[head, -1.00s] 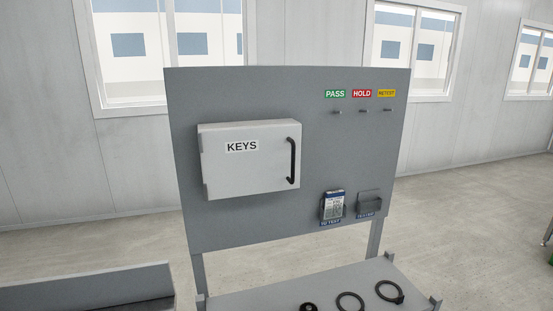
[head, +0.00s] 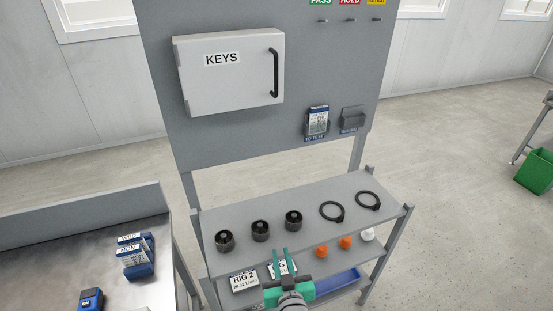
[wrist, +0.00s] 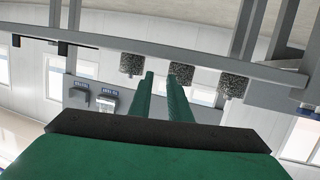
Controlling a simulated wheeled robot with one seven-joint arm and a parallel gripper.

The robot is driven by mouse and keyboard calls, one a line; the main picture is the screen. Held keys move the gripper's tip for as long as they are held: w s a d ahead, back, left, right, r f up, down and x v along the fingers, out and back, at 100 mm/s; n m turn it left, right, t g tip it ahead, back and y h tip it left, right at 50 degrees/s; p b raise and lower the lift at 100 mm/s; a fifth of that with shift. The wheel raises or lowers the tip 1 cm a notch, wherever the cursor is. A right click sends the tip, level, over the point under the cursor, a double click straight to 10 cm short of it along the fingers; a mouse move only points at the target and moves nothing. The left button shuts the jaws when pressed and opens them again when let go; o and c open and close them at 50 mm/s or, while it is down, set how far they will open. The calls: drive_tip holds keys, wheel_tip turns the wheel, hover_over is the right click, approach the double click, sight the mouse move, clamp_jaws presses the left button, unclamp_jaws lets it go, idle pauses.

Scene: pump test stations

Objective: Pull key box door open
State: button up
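The key box (head: 225,85) is a light grey box labelled KEYS, mounted on the upper left of a grey panel. Its door looks shut. A black vertical bar handle (head: 275,73) sits at the door's right edge. My gripper (head: 280,252) is green and low in the head view, in front of the shelf stand, well below and apart from the box. Its two fingers stand apart with nothing between them, which also shows in the wrist view (wrist: 163,78). I cannot make out the key box in the wrist view.
A shelf stand (head: 290,252) below the panel (head: 330,65) holds black round parts (head: 260,231), black rings (head: 332,211) and orange pieces (head: 345,242). Card pockets (head: 317,121) hang right of the box. A metal bench (head: 70,260) is at left, a green bin (head: 537,170) at right.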

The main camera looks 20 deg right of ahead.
drive_tip(key=w+d+r, duration=0.5)
drive_tip(key=w+r, duration=0.4)
drive_tip(key=r, duration=0.1)
drive_tip(key=n+t+y, duration=0.3)
drive_tip(key=n+y, duration=0.1)
drive_tip(key=y, duration=0.3)
approach(277, 74)
drive_tip(key=x, duration=1)
drive_tip(key=shift+w, duration=0.3)
drive_tip(key=shift+c, duration=0.3)
clamp_jaws()
